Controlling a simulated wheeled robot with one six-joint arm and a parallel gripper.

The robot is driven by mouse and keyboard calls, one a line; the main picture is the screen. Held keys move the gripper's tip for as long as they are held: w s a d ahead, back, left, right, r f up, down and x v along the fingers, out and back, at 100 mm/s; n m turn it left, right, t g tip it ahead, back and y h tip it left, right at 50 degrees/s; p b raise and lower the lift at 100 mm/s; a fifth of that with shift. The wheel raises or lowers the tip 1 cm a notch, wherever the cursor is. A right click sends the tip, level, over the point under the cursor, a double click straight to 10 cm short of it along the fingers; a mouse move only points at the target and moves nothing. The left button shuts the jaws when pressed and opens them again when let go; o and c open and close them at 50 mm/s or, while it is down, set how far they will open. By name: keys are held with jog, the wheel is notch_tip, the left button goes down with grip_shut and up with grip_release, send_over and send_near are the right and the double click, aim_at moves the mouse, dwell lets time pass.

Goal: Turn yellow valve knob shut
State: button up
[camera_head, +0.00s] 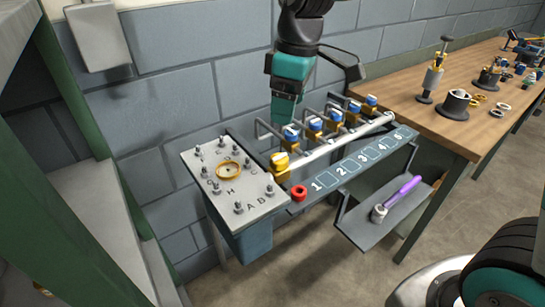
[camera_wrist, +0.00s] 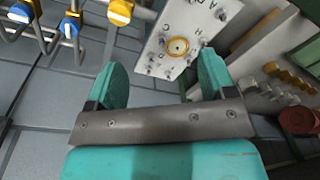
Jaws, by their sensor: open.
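The yellow valve knob (camera_head: 280,160) is at the left end of a row of valves, beside the lettered plate in the head view. It also shows at the top edge of the wrist view (camera_wrist: 120,12). My gripper (camera_head: 284,122) hangs above and behind the valve row, close above the yellow knob in the picture, and touches nothing that I can see. In the wrist view my gripper (camera_wrist: 158,65) has its two teal fingers wide apart, with nothing between them. The yellow knob is outside the fingers, beyond the left one. Its exact turn angle is hard to read.
Several blue-capped valves (camera_head: 315,123) with bent pipes stand right of the yellow knob. A lettered plate (camera_head: 250,204) with upright studs and a brass ring (camera_head: 229,170) is at left. A red knob (camera_head: 299,192) sits in front. A wooden bench (camera_head: 440,120) bounds the right, a block wall the back.

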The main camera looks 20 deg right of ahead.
jog(key=n+h, duration=0.1)
jog(key=n, duration=0.1)
send_over(279, 155)
notch_tip(279, 155, down, 3)
notch_tip(279, 155, down, 18)
jog(key=p, duration=0.2)
jog(key=shift+r+p, duration=0.15)
jog(key=shift+p, duration=0.25)
jog(key=shift+s, duration=0.1)
jog(key=c, duration=0.9)
jog(key=shift+c, duration=0.2)
